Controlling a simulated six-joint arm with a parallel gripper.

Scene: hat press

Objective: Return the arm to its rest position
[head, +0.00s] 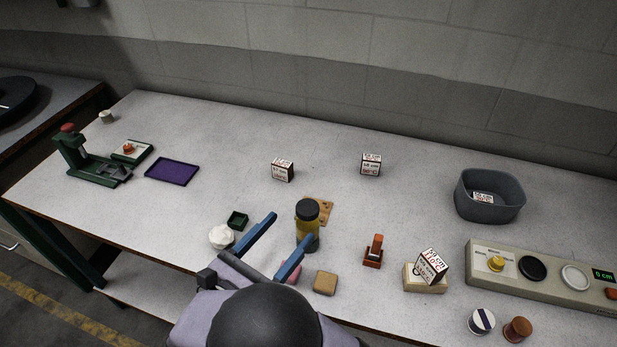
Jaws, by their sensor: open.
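My gripper (291,226) reaches in from the bottom of the head view, over the front of the table. Its two blue fingers are apart, and I see nothing held between them. A yellow jar with a black lid (306,235) stands upright close to the right fingertip. Whether they touch is unclear. A pink thing (292,272) is partly hidden behind the right finger. My dark rounded wrist covers part of the table's front edge.
A control panel (540,275) and grey bin (490,197) are right; a green press (85,160) is far left.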

